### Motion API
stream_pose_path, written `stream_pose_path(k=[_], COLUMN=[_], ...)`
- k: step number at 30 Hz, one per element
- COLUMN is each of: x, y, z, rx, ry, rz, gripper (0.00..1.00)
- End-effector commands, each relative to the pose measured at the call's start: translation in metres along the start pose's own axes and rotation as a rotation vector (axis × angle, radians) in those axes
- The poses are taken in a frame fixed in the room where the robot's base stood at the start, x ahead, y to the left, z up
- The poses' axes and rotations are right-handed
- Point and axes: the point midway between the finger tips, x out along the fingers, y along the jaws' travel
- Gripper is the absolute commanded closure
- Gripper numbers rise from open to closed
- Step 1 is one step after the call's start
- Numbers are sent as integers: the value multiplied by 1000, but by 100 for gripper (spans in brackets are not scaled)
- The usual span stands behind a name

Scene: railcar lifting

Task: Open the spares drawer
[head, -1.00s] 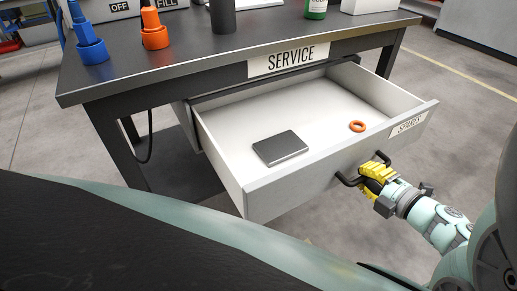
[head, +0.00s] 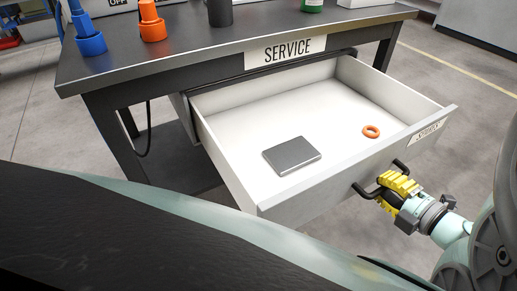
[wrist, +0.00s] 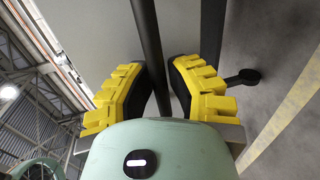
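The spares drawer (head: 225,150) sticks well out from under the service table in the head view, its white inside showing. Its grey front panel (head: 325,187) bears a "SPARES" label and a dark bar handle (head: 366,191). My gripper (head: 392,188), with yellow-backed fingers, is at the handle on the outer side of the front panel. In the wrist view the two fingers (wrist: 160,90) stand on either side of the dark handle bar (wrist: 147,30), close against it. The drawer holds a dark flat box (head: 291,156) and an orange ring (head: 371,131).
The service table (head: 200,55) carries a blue fitting (head: 88,35), an orange fitting (head: 151,22), a dark cylinder (head: 220,12) and a green bottle (head: 311,4). A dark cable (head: 149,130) hangs below its left side. Grey floor is open to the right.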

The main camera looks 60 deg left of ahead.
Motion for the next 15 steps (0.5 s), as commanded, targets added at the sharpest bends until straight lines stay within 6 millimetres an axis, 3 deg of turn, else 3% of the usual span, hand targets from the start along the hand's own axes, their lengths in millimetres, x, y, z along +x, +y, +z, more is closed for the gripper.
stream_pose_path(k=[8, 15], x=[0, 0], y=[0, 0], z=[0, 0], rx=[0, 0], ry=[1, 2], rz=[1, 1], gripper=[57, 57])
